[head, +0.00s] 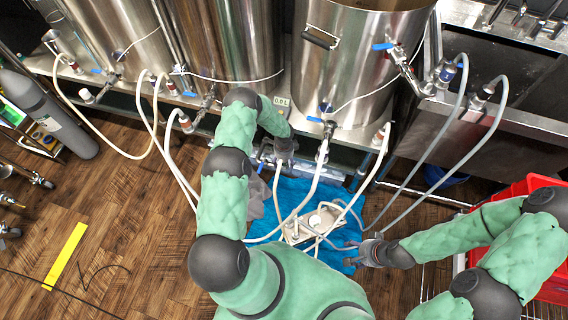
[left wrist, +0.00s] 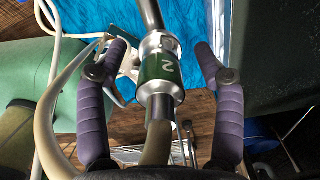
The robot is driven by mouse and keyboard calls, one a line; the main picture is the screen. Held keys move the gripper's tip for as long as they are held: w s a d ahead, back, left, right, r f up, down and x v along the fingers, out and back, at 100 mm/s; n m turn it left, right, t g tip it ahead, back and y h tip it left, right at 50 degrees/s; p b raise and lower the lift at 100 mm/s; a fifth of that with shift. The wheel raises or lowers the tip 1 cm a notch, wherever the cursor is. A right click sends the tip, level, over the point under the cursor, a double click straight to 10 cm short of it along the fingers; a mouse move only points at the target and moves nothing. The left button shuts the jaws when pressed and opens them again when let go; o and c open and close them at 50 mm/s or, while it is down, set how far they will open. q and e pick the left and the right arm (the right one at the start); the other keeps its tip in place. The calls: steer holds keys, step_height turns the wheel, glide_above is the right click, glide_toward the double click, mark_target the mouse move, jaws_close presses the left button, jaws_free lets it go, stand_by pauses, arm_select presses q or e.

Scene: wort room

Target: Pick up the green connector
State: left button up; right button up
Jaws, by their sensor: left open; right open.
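The green connector (left wrist: 160,75), a green sleeve marked "2" between metal ends, is in the middle of the left wrist view with a hose running down from it. My left gripper (left wrist: 161,52) is open, with one purple-padded finger on each side of the connector and a visible gap on both sides. In the head view my left gripper (head: 280,158) is by the rack below the middle tank, and I cannot make out the connector there. My right gripper (head: 354,252) is open and empty, to the right of the pump over the blue mat.
Steel tanks (head: 345,60) stand along the back with hoses hanging from their valves. A pump (head: 312,224) with pale hoses sits on a blue mat (head: 290,190). A sink (head: 500,90) is at right, above a red crate (head: 525,187).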

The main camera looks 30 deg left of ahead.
arm_select(q)
steer(key=shift+f, duration=0.6)
steer(key=shift+c, duration=0.6)
jaws_close()
steer(key=shift+r, duration=0.15)
steer(key=shift+r+p, duration=0.3)
steer(key=shift+r, duration=0.35)
steer(key=s+d+r+p, duration=0.5)
steer(key=s+d+r, duration=0.3)
steer(key=s+r, duration=0.3)
steer(key=shift+s+r+p, duration=0.2)
steer(key=shift+r+p, duration=0.05)
steer(key=shift+p, duration=0.1)
